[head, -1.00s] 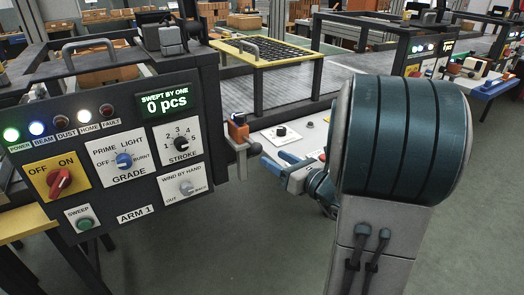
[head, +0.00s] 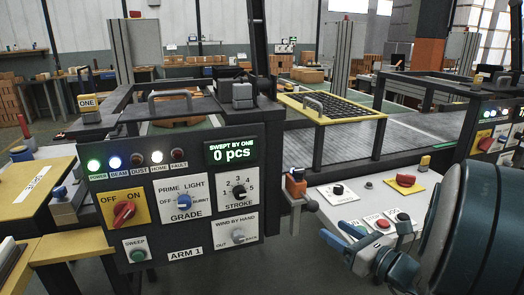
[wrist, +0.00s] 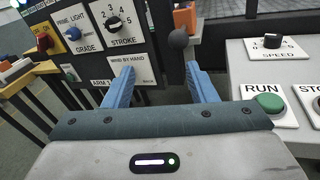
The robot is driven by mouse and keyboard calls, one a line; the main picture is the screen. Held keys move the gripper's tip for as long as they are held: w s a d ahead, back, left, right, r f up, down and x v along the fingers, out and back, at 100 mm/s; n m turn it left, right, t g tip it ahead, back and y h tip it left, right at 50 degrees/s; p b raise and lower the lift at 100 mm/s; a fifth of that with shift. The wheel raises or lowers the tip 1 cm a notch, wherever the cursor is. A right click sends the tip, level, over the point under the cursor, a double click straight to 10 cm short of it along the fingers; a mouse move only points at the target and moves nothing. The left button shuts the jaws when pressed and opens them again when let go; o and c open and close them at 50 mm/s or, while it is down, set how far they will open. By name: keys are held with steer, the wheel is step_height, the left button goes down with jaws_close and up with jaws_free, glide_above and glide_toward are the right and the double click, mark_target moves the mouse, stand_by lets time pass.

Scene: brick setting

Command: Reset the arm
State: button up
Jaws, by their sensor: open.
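The ARM 1 panel (head: 100,215) stands left of centre in the head view. Its display (head: 231,152) reads "SWEPT BY ONE 0 pcs". The red OFF/ON switch (head: 124,212), blue GRADE knob (head: 184,202), black STROKE knob (head: 238,191), grey WIND BY HAND knob (head: 237,236) and green SWEEP button (head: 138,255) are on it. POWER, BEAM and HOME lamps glow; DUST and FAULT look dark. My gripper (head: 334,235) is open and empty, right of the panel. In the wrist view my gripper (wrist: 160,70) has its left finger over the WIND BY HAND label, hiding that knob.
A ball-ended lever (head: 311,205) with an orange block sticks out at the panel's right edge. A conveyor console (head: 350,205) with SPEED knob, RUN and STOP buttons and a red mushroom button lies close by my gripper. A yellow-framed grate (head: 335,105) is behind.

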steer(key=s+a+r+n+g+p, duration=0.2)
steer(key=s+a+n+g+p, duration=0.2)
steer(key=s+a+n+g, duration=0.4)
steer(key=s+a+r+n+g+p, duration=0.35)
steer(key=a+n+p, duration=0.2)
steer(key=n, duration=0.35)
steer(key=s+d+r+n+h+p, duration=0.3)
steer(key=d+r+n+h+p, duration=0.2)
steer(key=n, duration=0.9)
steer(key=r+h+p, duration=0.2)
steer(key=h, duration=0.2)
steer(key=shift+s+d+g, duration=0.2)
steer(key=shift+d+g, duration=0.15)
steer(key=shift+d, duration=0.05)
steer(key=shift+d, duration=0.2)
